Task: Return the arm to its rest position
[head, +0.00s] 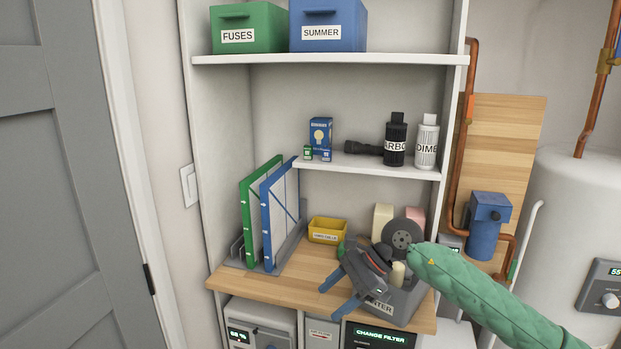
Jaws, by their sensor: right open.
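My right arm, in a green quilted sleeve (490,295), reaches in from the lower right of the head view. My right gripper (337,293) is open, with its blue-tipped fingers apart and nothing between them. It is in front of the wooden counter (285,286) of the shelf unit, and overlaps a grey box (403,303) with a partly hidden label ending in "TER". Whether it touches the box I cannot tell. My left gripper is not in view.
A yellow bin (327,230) and green (250,212) and blue binders (280,205) stand on the counter. A small shelf (365,165) with bottles is above. Copper pipes, a blue device (487,225) and a white tank (570,225) are at right. A grey door (60,180) is at left.

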